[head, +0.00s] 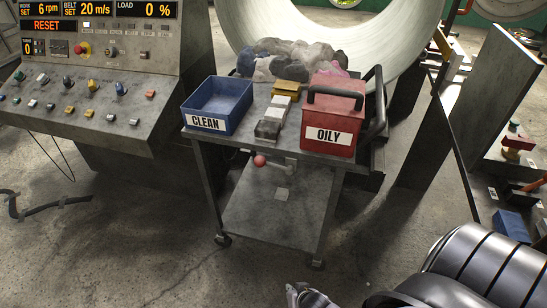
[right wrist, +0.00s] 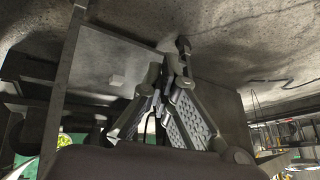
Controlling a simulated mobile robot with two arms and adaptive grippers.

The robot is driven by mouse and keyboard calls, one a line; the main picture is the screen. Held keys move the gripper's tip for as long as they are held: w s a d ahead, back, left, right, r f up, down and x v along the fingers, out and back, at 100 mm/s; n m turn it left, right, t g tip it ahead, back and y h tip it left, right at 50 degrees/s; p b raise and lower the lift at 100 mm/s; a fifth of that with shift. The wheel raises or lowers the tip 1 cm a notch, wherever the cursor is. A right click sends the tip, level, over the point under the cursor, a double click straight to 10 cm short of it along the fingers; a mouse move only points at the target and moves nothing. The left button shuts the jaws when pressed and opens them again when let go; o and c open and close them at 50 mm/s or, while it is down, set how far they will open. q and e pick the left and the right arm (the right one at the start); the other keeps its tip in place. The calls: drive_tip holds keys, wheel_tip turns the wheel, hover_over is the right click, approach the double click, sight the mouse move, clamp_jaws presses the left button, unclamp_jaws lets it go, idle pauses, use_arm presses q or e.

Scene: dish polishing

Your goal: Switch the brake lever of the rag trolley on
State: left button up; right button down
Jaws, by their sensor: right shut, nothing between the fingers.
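The rag trolley (head: 255,215) stands in the middle of the head view, a grey metal cart with a top tray and a lower shelf. Its brake lever (head: 260,161) has a red knob and sits under the top's front edge, with the knob pointing left. My right gripper (head: 300,293) is at the bottom of the head view, in front of and below the trolley, apart from the lever. In the right wrist view the right gripper (right wrist: 172,75) has its fingertips together and empty. The lever cannot be made out there. My left gripper is not in view.
A blue CLEAN bin (head: 217,101) and a red OILY bin (head: 334,115) stand on the trolley top, with rags (head: 290,58) behind. A control panel (head: 80,95) is at the left. A grey upright panel (head: 490,85) is at the right. Floor in front is clear.

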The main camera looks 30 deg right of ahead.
drive_tip(key=w+d+r+m+t+h+p, duration=0.1)
drive_tip(key=w+d+r+m+t, duration=0.1)
drive_tip(key=r, duration=1.1)
drive_tip(key=w+d+r+m+t+h, duration=0.1)
drive_tip(key=w+r+m, duration=0.4)
drive_tip(key=r, duration=0.8)
drive_tip(key=w+d+r+m+t+h+p, duration=0.1)
drive_tip(key=w+d+r+m+t, duration=0.2)
drive_tip(key=r, duration=1)
drive_tip(key=w+d, duration=0.2)
drive_tip(key=w, duration=0.1)
drive_tip(key=shift+w+d+r+m+t+h+p, duration=0.15)
drive_tip(key=shift+d+m+t+h+p, duration=0.15)
drive_tip(key=shift+t, duration=0.1)
drive_tip(key=p, duration=0.1)
approach(273, 166)
drive_tip(key=w+d+r, duration=0.3)
drive_tip(key=r, duration=0.1)
drive_tip(key=w+f, duration=0.1)
drive_tip(key=w+a+f, duration=0.1)
drive_tip(key=w, duration=0.1)
drive_tip(key=shift+w+a+f, duration=0.1)
drive_tip(key=shift+w+f, duration=0.2)
drive_tip(key=shift+f, duration=0.1)
drive_tip(key=shift+p, duration=0.35)
